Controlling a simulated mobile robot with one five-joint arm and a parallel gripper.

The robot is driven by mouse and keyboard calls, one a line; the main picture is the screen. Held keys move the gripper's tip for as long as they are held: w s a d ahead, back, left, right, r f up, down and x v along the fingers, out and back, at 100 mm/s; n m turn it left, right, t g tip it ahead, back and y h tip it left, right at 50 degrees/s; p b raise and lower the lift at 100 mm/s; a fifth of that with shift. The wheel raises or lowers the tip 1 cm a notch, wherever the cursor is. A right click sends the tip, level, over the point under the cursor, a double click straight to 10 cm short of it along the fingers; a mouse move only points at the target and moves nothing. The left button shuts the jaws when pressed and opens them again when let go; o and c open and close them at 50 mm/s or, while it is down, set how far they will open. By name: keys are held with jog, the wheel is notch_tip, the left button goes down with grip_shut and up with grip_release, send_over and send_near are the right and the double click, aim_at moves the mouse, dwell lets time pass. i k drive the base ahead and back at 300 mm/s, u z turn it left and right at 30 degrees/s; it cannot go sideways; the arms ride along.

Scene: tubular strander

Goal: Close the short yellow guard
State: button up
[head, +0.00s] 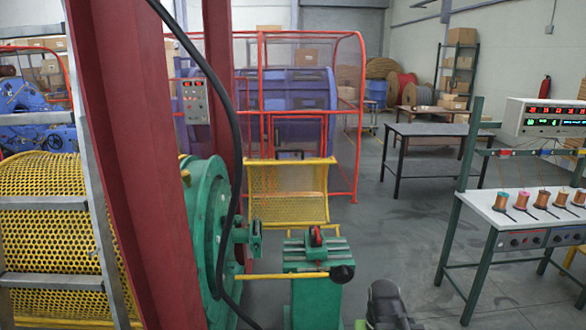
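The short yellow guard (288,192) is a small mesh panel in a yellow tube frame, in the middle of the head view. It stands raised behind the green machine parts, with a dark handle (290,154) at its top edge. Floor shows below its lower bar. Its hinge side is hard to make out. A dark part at the bottom edge seems to be my arm, well in front of the guard and apart from it. No gripper fingers can be made out.
A longer yellow mesh guard (50,235) lies at left behind grey rails. A thick red post (135,150) and black cable block part of the view. A green stand (318,295) with a yellow lever stands before the guard. Open floor (400,225) lies right, before a bobbin table (540,215).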

aim_at(321, 161)
jog(key=z, duration=0.05)
jog(key=k, duration=0.55)
jog(key=u, duration=0.6)
jog(key=i, duration=1.55)
jog(key=z, duration=0.25)
